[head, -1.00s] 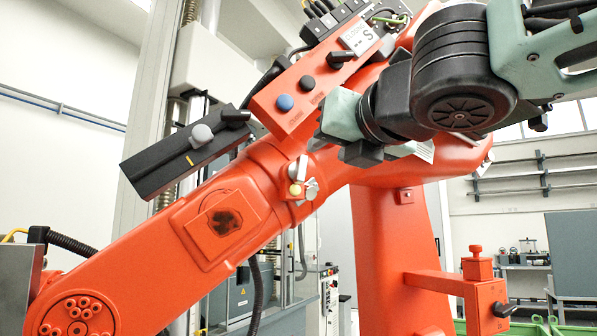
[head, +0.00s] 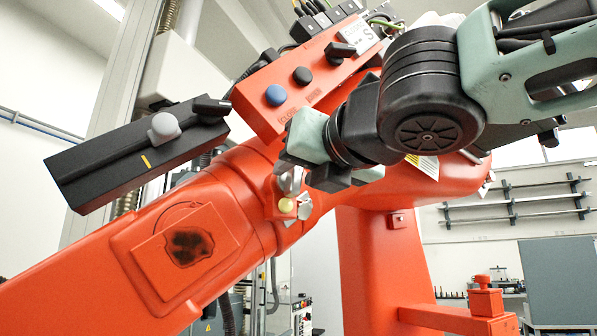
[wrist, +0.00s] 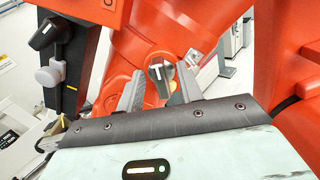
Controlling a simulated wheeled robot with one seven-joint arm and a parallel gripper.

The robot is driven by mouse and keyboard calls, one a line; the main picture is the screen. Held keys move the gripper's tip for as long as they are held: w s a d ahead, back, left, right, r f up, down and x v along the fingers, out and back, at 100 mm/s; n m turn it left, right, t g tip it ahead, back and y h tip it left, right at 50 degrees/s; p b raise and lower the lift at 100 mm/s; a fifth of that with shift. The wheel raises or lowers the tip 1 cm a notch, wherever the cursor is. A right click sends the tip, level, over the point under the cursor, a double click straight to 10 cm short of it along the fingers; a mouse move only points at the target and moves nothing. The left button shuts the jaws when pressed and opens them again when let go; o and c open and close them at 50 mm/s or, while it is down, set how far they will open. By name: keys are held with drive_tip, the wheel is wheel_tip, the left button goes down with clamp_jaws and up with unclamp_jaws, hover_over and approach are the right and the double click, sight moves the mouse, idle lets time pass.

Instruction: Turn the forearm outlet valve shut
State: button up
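The forearm outlet valve (head: 287,206) is a small metal fitting with a pale yellow round end, on the side of the orange forearm (head: 75,290). In the head view my gripper (head: 303,160) is beside its upper right, and a finger covers part of it. In the wrist view a dark handle with a white line (wrist: 160,71), apparently the valve's, shows between and beyond the fingertips. My gripper (wrist: 160,92) is open, its grey fingers apart with nothing held between them. I cannot tell whether a finger touches the valve.
An orange panel with blue (head: 276,95) and black (head: 302,75) buttons is just above my gripper. A black box with a grey knob (head: 164,127) juts out at left. An orange column (head: 375,270) stands below my arm.

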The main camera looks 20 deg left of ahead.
clamp_jaws()
drive_tip(key=shift+m, duration=0.3)
drive_tip(key=m, duration=0.2)
drive_tip(key=m+b, duration=0.1)
drive_tip(key=shift+w+d+f+m, duration=0.15)
drive_tip(key=shift+m, duration=0.25)
drive_tip(key=m+b, duration=0.3)
drive_tip(key=m, duration=0.2)
drive_tip(key=m+b, duration=0.2)
drive_tip(key=m, duration=0.4)
drive_tip(key=f+m+b, duration=0.1)
drive_tip(key=m+b, duration=0.2)
drive_tip(key=m, duration=0.2)
drive_tip(key=shift+m+b, duration=0.3)
drive_tip(key=shift+m, duration=0.1)
